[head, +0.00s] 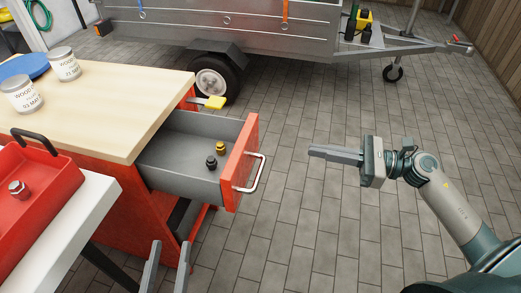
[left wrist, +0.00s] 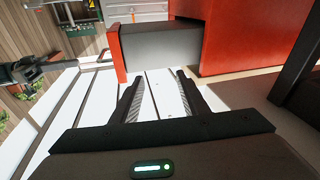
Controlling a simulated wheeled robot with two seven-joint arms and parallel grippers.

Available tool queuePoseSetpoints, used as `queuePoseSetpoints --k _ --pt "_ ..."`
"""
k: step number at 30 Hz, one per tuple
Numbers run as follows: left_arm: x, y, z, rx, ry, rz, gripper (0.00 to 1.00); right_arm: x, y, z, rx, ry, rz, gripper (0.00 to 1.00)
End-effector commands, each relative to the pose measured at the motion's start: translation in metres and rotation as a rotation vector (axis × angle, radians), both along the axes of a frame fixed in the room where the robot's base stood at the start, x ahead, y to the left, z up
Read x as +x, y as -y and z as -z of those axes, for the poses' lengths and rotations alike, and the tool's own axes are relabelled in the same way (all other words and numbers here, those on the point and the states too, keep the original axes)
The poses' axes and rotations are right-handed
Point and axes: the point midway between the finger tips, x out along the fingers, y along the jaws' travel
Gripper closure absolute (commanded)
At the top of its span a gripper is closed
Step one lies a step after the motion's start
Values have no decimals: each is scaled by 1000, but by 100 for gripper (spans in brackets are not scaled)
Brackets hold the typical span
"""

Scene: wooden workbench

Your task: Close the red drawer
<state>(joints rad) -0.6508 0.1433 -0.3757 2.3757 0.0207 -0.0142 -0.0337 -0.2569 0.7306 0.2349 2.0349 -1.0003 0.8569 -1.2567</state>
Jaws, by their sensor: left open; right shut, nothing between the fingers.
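The red drawer (head: 245,165) is pulled out of the red cabinet under the wooden benchtop, its grey inside exposed. It has a metal bar handle (head: 254,173) on its front. A black knob-like item (head: 211,162) and a yellow-and-black one (head: 220,148) are inside. My left gripper (head: 167,248) is open and empty, below and nearer than the drawer. In the left wrist view the drawer (left wrist: 117,55) lies beyond the open fingers (left wrist: 160,76). My right gripper (head: 312,153) is shut and empty, to the right of the handle and apart from it.
The wooden benchtop (head: 120,90) holds two cans (head: 64,64) and a blue disc. A red tray (head: 60,190) sits on a white table at the left. A grey trailer (head: 220,25) stands behind. The paved floor right of the drawer is clear apart from my right arm.

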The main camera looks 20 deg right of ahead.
Motion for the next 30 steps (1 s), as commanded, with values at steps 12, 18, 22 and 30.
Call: queuePoseSetpoints --k 12,18,22,30 --pt "0 0 0 1 -3 0 59 2 -2 -1 3 -1 2 100" --pt "1 0 3 6 -19 0 59 10 -14 -1 4 -1 1 100" --pt "2 0 5 11 -36 1 59 20 -28 -2 5 0 1 100" --pt "4 -4 23 42 -125 2 59 46 -67 -3 6 0 1 100"
